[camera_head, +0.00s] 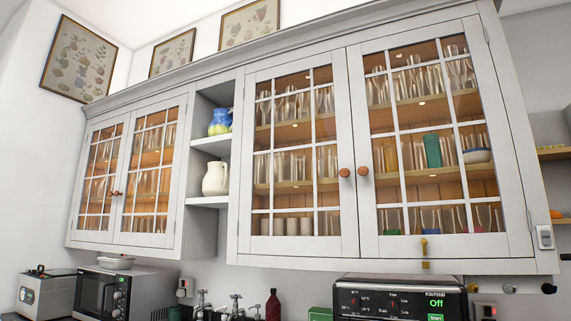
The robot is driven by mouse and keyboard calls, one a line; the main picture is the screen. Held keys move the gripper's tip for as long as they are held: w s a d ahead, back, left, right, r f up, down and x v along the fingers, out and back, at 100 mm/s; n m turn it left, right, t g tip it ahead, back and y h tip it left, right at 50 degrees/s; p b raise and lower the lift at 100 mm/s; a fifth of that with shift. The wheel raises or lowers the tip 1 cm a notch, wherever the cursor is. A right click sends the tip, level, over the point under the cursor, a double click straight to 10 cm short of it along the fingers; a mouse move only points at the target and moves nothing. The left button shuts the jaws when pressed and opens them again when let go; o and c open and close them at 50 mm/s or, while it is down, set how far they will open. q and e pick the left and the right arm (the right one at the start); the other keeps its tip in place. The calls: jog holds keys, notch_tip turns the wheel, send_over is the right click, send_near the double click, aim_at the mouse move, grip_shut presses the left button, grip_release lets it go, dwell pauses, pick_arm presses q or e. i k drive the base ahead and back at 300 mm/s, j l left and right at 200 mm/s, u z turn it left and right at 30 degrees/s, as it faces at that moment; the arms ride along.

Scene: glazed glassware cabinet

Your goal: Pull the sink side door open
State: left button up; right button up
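A wall cabinet with glazed doors hangs across the view, and all its doors look shut. The right-hand pair has a left door (249,235) with a round wooden knob (344,172) and a right door (365,225) with another knob (363,171). The left-hand pair (126,185) is smaller and farther off, with knobs near its middle. Taps (236,305) show below, under the open shelves and the left edge of the right-hand pair. Neither of my grippers is in view.
Glassware stands behind the panes. A blue jug (220,122) and a white jug (215,179) stand on open shelves between the pairs. Below are a black appliance (400,299), a microwave (100,292) and a dark red bottle (273,305). The space before the doors looks clear.

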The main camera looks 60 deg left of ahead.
aim_at(347, 245)
jog(key=u, duration=1.75)
jog(key=i+j+z, duration=0.15)
jog(key=i+j, duration=0.2)
jog(key=i+j+z, duration=0.1)
jog(key=i+j, duration=0.25)
jog(key=j, duration=0.15)
jog(key=i+j+z, duration=0.15)
jog(key=i+j, duration=0.2)
jog(key=j, duration=0.1)
